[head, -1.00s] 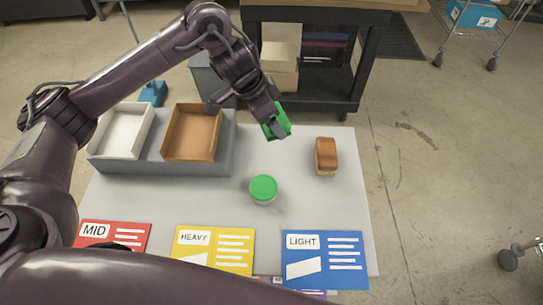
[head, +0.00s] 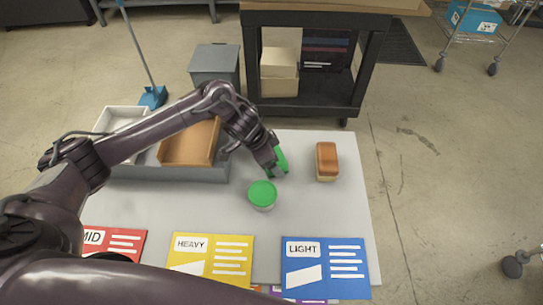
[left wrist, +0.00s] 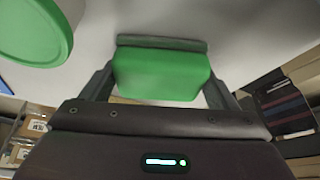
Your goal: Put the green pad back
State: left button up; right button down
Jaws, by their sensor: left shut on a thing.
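My left gripper (head: 276,168) is shut on the green pad (head: 281,156) over the light grey table, just behind and right of a round tub with a green lid (head: 263,192). In the left wrist view the green pad (left wrist: 160,76) sits between the two fingers, with the green lid (left wrist: 32,25) at the upper left, apart from it. I cannot tell whether the pad touches the table. My right gripper is not in view.
A brown-topped block (head: 327,160) stands to the right. A white tray (head: 112,120) and a brown tray (head: 188,145) sit in a grey holder at left, partly behind my arm. Red (head: 120,243), yellow (head: 211,256) and blue (head: 325,262) cards line the front.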

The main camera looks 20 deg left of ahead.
pick_arm(q)
jog(key=shift+f, duration=0.15)
jog(key=o, duration=0.9)
jog(key=shift+r, duration=0.4)
jog(key=v, duration=1.1)
jog(key=shift+s+r, duration=0.1)
jog(key=shift+r, duration=0.2)
